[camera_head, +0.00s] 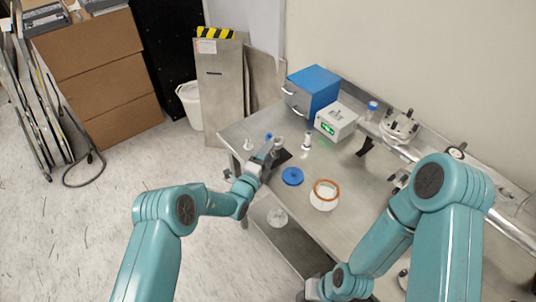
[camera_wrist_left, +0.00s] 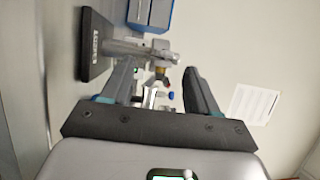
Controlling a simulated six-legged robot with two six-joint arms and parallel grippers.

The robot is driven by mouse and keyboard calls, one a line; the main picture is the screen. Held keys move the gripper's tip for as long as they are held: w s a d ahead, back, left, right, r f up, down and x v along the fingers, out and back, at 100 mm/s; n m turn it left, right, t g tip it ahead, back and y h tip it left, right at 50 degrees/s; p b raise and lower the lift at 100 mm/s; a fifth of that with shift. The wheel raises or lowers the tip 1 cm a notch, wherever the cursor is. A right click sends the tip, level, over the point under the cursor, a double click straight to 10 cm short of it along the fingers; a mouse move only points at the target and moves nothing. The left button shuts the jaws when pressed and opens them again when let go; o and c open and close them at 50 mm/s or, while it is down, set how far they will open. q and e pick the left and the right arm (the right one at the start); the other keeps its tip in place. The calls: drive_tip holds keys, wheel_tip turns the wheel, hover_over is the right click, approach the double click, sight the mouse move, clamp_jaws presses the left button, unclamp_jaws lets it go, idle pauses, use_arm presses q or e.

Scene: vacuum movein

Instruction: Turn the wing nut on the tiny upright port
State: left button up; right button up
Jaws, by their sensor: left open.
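The tiny upright port (camera_wrist_left: 128,47) is a metal fitting rising from a black base plate with a label (camera_wrist_left: 95,46). In the head view the black base (camera_head: 283,157) shows at the table's left end, beside my left gripper (camera_head: 272,147). In the left wrist view my left gripper (camera_wrist_left: 160,90) is open, with its fingers apart around the port's clamp end. I cannot clearly make out the wing nut there. A small blue knob (camera_wrist_left: 172,96) shows in the gap between the fingers. My right gripper (camera_head: 314,289) is low at the bottom edge, its fingers not clear.
On the steel table (camera_head: 355,190) stand a blue box (camera_head: 313,88), a white device with a green display (camera_head: 336,121), a blue disc (camera_head: 292,176) and a white jar with an orange rim (camera_head: 323,196). Metal flanges and pipework (camera_head: 400,126) line the back right.

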use_arm(q)
drive_tip(key=c, duration=1)
drive_tip(key=shift+r+g+p, duration=0.35)
drive_tip(key=shift+r+g, duration=0.05)
drive_tip(key=shift+m+g+y, duration=0.3)
drive_tip(key=shift+y, duration=0.1)
drive_tip(key=shift+g+p, duration=0.4)
drive_tip(key=shift+f+y, duration=0.1)
drive_tip(key=shift+y, duration=0.2)
drive_tip(key=o, duration=1)
